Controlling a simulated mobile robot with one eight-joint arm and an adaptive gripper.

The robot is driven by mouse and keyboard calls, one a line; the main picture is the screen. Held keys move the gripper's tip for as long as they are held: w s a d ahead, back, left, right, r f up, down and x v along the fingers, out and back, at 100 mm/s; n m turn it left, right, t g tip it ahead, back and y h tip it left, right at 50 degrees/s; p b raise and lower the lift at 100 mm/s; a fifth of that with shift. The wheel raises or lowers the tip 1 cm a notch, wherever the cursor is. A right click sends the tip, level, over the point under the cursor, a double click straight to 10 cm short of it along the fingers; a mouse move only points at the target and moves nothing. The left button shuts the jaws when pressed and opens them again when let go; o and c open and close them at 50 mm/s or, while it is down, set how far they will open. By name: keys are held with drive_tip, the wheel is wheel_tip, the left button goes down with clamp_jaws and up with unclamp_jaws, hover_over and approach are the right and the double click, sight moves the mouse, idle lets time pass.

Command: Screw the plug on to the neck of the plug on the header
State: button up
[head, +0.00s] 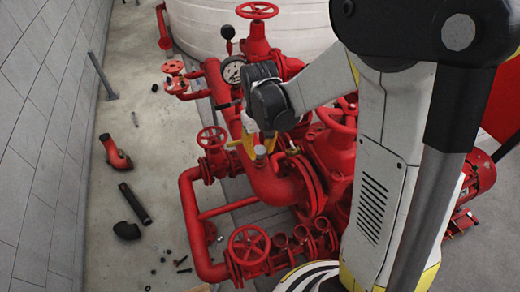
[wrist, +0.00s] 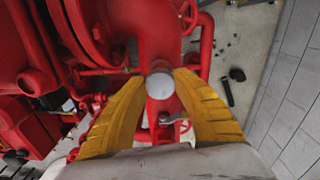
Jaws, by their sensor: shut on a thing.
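The plug (wrist: 160,86) is a small grey round piece seen end-on between my two yellow fingertips in the wrist view. It also shows in the head view as a grey cap (head: 260,152). My gripper (wrist: 160,80) is shut on the plug, with a finger on each side. In the head view my gripper (head: 257,150) is at the top of the red header pipe (head: 265,180). The neck is hidden by the plug and fingers, so I cannot tell whether the plug touches it or how far it is threaded.
Red valve handwheels (head: 249,244) and a pressure gauge (head: 233,71) stand close around the header. A red motor (head: 479,174) is at the right. Loose black pipe pieces (head: 134,203) and a red elbow (head: 117,154) lie on the floor at left, beside a grey wall.

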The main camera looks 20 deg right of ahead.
drive_tip(key=shift+f+b, duration=1.35)
drive_tip(key=shift+f, duration=0.1)
drive_tip(key=shift+r, duration=0.1)
drive_tip(key=m+b, duration=0.1)
drive_tip(key=m, duration=0.3)
drive_tip(key=shift+m, duration=0.3)
drive_tip(key=m+b, duration=0.1)
drive_tip(key=m, duration=0.2)
drive_tip(key=shift+m, duration=0.8)
drive_tip(key=m, duration=0.4)
drive_tip(key=shift+m+b, duration=0.3)
drive_tip(key=shift+b, duration=0.1)
